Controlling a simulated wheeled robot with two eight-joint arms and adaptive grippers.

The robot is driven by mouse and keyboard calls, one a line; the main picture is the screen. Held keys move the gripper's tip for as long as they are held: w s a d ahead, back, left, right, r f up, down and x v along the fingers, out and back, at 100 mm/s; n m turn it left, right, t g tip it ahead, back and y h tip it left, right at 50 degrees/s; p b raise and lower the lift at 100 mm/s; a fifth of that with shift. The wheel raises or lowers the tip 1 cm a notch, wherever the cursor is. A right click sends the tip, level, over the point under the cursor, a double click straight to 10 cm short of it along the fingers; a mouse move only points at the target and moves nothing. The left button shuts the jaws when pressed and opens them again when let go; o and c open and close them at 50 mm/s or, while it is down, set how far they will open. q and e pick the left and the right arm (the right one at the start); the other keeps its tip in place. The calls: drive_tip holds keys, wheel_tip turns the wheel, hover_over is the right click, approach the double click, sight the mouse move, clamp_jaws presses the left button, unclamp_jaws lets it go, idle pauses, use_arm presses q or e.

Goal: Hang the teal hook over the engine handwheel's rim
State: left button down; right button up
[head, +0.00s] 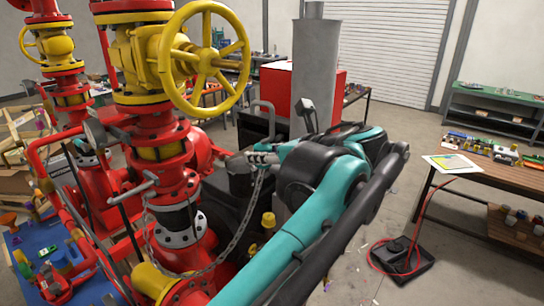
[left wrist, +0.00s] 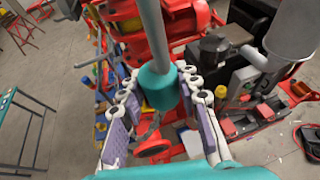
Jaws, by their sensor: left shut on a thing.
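My left gripper (head: 262,155) is shut on the hook, which also shows in the left wrist view, where its teal grip (left wrist: 157,90) sits between the purple finger pads. The hook's grey rod (head: 271,122) stands up from the fingers and bends over at the top, its open end facing down on the left. The large yellow handwheel (head: 206,62) on the red valve is up and left of the hook. The hook appears apart from its rim. My right gripper is not in view.
A chain (head: 243,233) hangs from near my left gripper and loops to the red pipework (head: 185,225). A grey cylinder (head: 314,70) stands behind the hook. A smaller yellow handwheel (head: 32,43) is at far left.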

use_arm(q)
drive_tip(key=w+a, duration=0.3)
drive_tip(key=a, duration=0.3)
drive_tip(key=shift+w+b, duration=0.35)
drive_tip(key=shift+w, duration=0.05)
idle(0.9)
drive_tip(key=shift+w, duration=0.1)
idle(0.5)
drive_tip(key=shift+w+a+p, duration=0.25)
drive_tip(key=shift+w+a, duration=0.15)
drive_tip(key=shift+a, duration=0.2)
drive_tip(key=shift+w+a+p, duration=0.25)
drive_tip(key=shift+w+a, duration=0.1)
drive_tip(key=shift+a, duration=0.25)
drive_tip(key=shift+w+a, duration=0.1)
drive_tip(key=shift+a, duration=0.05)
idle(0.7)
drive_tip(key=shift+w+a+p, duration=0.25)
drive_tip(key=shift+w+a, duration=0.3)
drive_tip(key=shift+a, duration=0.25)
drive_tip(key=shift+w+a+p, duration=0.2)
drive_tip(key=shift+w+a, duration=0.3)
drive_tip(key=shift+a, duration=0.25)
